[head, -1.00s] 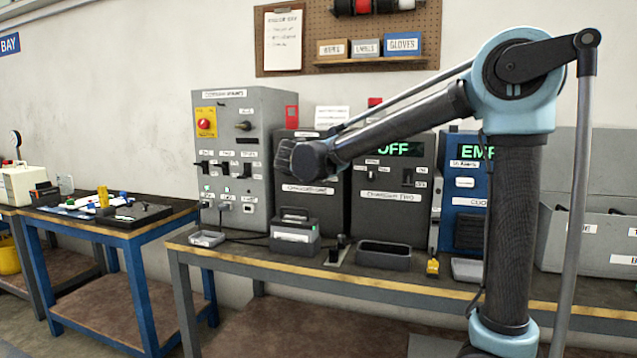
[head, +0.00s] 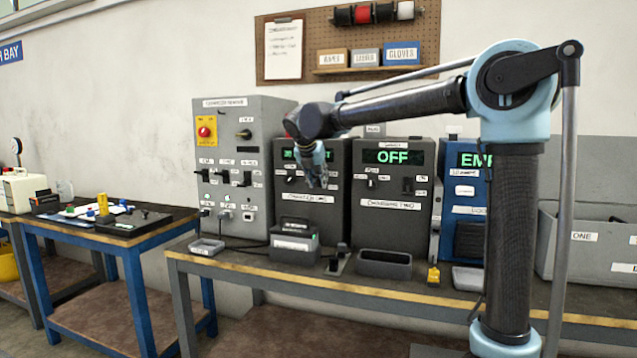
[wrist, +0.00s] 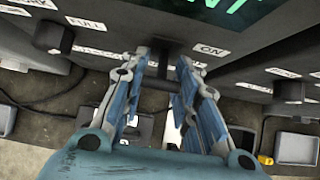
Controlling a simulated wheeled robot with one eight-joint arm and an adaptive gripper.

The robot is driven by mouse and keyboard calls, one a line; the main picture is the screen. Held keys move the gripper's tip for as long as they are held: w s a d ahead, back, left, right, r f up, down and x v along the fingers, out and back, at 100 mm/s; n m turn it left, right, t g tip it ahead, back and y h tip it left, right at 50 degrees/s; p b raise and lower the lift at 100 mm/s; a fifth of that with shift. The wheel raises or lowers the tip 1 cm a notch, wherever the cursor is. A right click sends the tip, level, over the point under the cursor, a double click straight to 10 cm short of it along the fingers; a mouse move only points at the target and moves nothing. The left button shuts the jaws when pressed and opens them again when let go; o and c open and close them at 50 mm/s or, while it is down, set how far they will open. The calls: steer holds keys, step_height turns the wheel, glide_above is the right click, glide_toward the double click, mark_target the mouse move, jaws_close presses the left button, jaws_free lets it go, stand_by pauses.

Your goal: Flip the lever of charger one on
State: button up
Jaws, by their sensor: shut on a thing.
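Charger one (head: 288,222) is the dark grey box on the bench between the grey power cabinet and charger two. Its green display is partly covered by my arm. My gripper (head: 320,184) points down at the right side of its front. In the wrist view, my gripper (wrist: 167,68) has its fingertips at a dark lever (wrist: 180,48) beside the "ON" label (wrist: 210,50). It is shut on this lever; the fingertips partly hide it, and its exact position is hard to tell. A dark knob (wrist: 50,36) by a "FULL" label is to the left.
Charger two (head: 392,222), showing OFF, stands right of charger one. The grey cabinet (head: 238,125) with several switches is on the left.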

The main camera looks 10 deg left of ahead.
steer(key=o, duration=1.1)
steer(key=shift+r, duration=0.1)
steer(key=v, duration=1.1)
steer(key=shift+s+r, duration=0.25)
steer(key=shift+r, duration=0.1)
steer(key=shift+d, duration=0.1)
